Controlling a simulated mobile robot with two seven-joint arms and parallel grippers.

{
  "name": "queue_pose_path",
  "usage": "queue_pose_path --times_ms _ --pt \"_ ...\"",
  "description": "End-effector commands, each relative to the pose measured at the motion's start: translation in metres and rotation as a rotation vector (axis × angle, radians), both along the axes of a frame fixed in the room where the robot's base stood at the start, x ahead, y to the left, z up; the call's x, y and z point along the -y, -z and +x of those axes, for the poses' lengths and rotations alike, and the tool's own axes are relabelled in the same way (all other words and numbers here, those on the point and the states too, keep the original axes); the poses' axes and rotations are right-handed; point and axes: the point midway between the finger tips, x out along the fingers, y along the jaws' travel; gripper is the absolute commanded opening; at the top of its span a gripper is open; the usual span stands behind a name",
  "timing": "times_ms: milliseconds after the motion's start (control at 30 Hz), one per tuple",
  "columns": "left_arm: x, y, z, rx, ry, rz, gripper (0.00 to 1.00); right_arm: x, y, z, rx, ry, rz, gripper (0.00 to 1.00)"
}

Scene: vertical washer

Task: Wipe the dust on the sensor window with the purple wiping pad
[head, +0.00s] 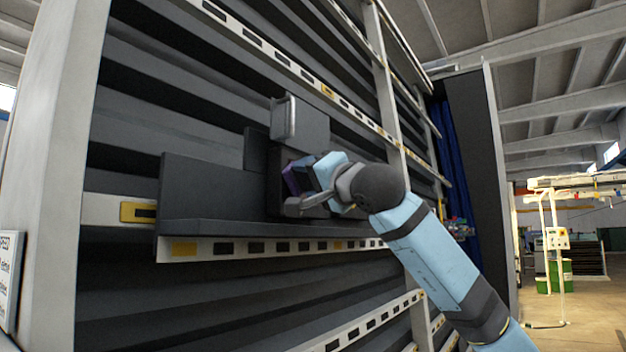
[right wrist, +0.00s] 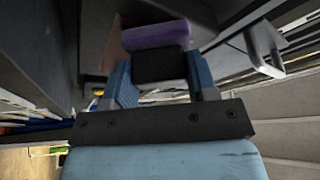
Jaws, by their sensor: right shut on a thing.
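The purple wiping pad (head: 290,178) is in my right gripper (head: 308,175), held against or close to the front of a dark box-shaped unit (head: 307,124) on the rack wall. In the right wrist view the purple pad (right wrist: 155,35) sits on a black block (right wrist: 160,66) between the blue fingers of my right gripper (right wrist: 160,80), which is shut on it. A brownish patch (right wrist: 113,52) shows beside the pad in the right wrist view. The sensor window and its dust are mostly hidden behind the pad and gripper. My left gripper is not in view.
A dark shelf (head: 205,228) with a raised back plate runs below and left of the unit. A grey hood-like block (head: 284,117) juts out above the pad. Slotted white rails (head: 265,41) cross the rack. Open hall floor (head: 590,310) lies at the right.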

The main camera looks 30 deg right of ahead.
Motion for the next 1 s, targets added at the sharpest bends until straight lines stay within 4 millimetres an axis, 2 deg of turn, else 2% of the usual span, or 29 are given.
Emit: queue_pose_path --times_ms 600,1000 --pt "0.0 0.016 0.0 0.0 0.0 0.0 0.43 0.021 0.0 -0.05 0.002 0.001 0.0 0.34" --pt "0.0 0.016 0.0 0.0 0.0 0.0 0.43 0.024 0.0 -0.056 0.001 0.0 0.0 0.34"
